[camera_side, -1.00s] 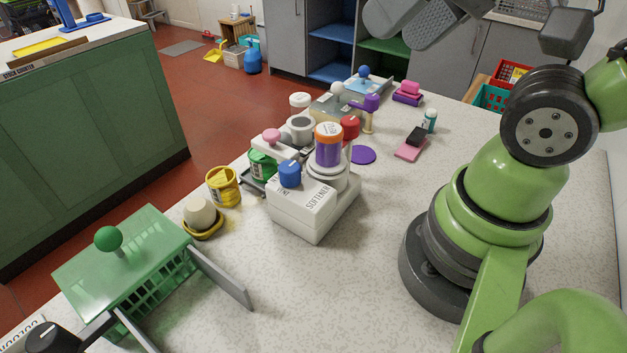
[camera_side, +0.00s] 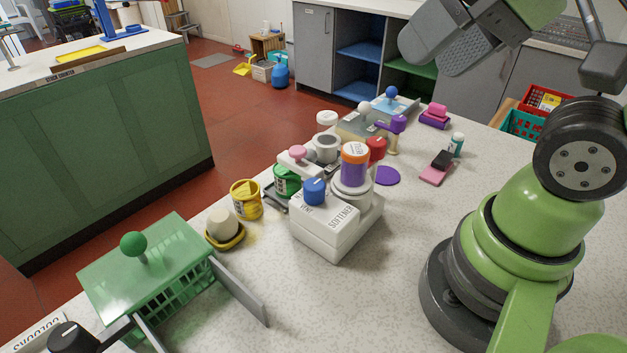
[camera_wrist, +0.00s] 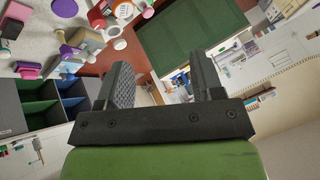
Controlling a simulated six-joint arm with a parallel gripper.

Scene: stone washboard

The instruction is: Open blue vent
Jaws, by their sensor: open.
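The blue vent knob (camera_side: 314,191) is a short blue cylinder on top of a white box (camera_side: 325,238) in the middle of the table. Lettering reading VENT and SOFTENER is on the box. The knob's shut or open position cannot be told from here. My gripper (camera_side: 432,55) is high at the upper right in the side view, well above and away from the knob. Its grey fingers, patterned on their inner faces, also show in the wrist view (camera_wrist: 160,65), spread apart with nothing between them. I cannot pick out the blue knob in the wrist view.
An orange-capped purple jar (camera_side: 354,163) stands on the box, right of the knob. A pink knob (camera_side: 298,152), green tub (camera_side: 286,180) and yellow tub (camera_side: 246,199) crowd its back and left. A green lidded basket (camera_side: 160,265) is front left. Table in front is clear.

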